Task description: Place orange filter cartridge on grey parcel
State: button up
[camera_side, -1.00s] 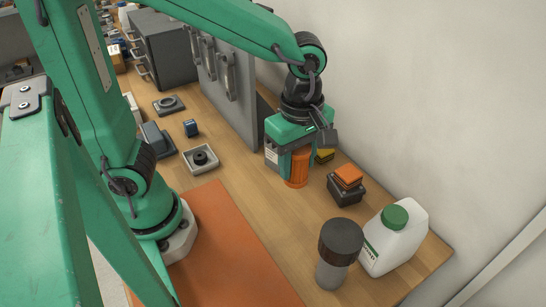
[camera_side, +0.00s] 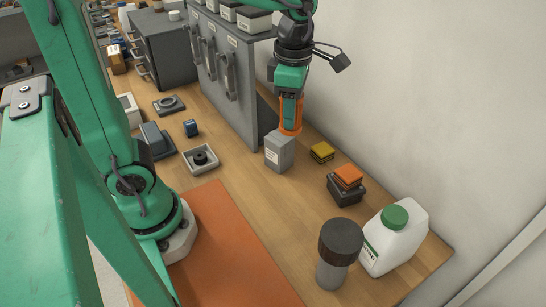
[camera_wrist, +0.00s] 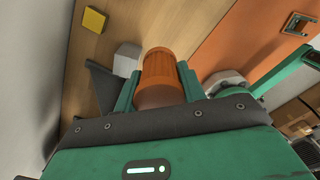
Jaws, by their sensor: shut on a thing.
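My gripper (camera_side: 291,112) is shut on the orange filter cartridge (camera_side: 299,115) and holds it upright, raised off the table. In the wrist view the cartridge (camera_wrist: 159,67) sits between the two green fingers of my gripper (camera_wrist: 157,90). The grey parcel (camera_side: 279,153), a small box with a white label, stands on the table just below and slightly left of the cartridge in the side view. In the wrist view the parcel (camera_wrist: 127,59) shows beside the cartridge, partly hidden. I cannot tell whether the cartridge's lower end is directly above the parcel.
A tall grey cabinet (camera_side: 227,85) stands left of the parcel. A yellow block (camera_side: 322,152), an orange pad (camera_side: 348,175) on a dark box (camera_side: 345,190), a dark-capped cylinder (camera_side: 338,250) and a white jug (camera_side: 397,240) stand to the right, near the wall.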

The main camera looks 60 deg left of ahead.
jog(key=w+a+f, duration=0.1)
jog(key=a+f, duration=0.1)
jog(key=a, duration=0.1)
jog(key=w+a+f, duration=0.1)
jog(key=a+f, duration=0.1)
jog(key=a, duration=0.2)
jog(key=w+a+f, duration=0.2)
jog(key=a, duration=0.1)
jog(key=shift+w+a+f, duration=0.1)
jog(key=shift+a+f, duration=0.05)
jog(key=shift+f, duration=0.2)
jog(key=shift+f, duration=2)
jog(key=shift+f, duration=0.1)
jog(key=o, duration=1)
notch_tip(320, 180, up, 12)
jog(key=shift+r, duration=0.15)
